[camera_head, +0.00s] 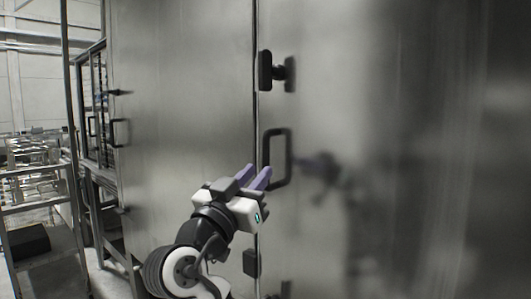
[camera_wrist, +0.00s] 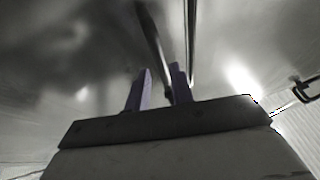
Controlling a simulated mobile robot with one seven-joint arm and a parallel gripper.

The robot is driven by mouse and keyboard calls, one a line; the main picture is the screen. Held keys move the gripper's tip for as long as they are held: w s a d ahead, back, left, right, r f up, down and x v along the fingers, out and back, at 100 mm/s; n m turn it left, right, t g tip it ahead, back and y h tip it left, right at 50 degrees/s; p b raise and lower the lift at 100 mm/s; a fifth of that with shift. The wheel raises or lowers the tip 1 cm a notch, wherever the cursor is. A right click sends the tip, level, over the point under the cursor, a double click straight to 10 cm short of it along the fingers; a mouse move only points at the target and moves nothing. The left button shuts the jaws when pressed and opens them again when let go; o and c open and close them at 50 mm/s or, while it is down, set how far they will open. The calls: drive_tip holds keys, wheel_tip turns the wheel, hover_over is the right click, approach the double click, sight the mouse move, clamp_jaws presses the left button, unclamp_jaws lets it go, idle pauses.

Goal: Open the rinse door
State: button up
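The rinse door appears to be the large steel panel (camera_head: 400,130) on the right in the head view, its seam running just left of a black D-shaped handle (camera_head: 288,158). My gripper (camera_head: 258,171), with purple fingers, is at the handle's left side. In the wrist view the dark handle bar (camera_wrist: 153,35) runs down between my two fingers (camera_wrist: 159,72). The fingers are apart, with a thin gap showing beside the bar. The door looks flush with the steel panel to its left. The lower end of the bar is hidden by my gripper.
A black latch knob (camera_head: 275,71) sits above the handle, and a dark block (camera_head: 250,263) sits low at the seam. Another steel panel (camera_head: 180,120) lies to the left. A metal frame (camera_head: 72,200) with rails stands further left. The door surface shows blurred reflections.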

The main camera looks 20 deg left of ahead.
sight(264, 164)
drive_tip(key=p+x, duration=0.1)
drive_tip(key=x, duration=0.4)
clamp_jaws()
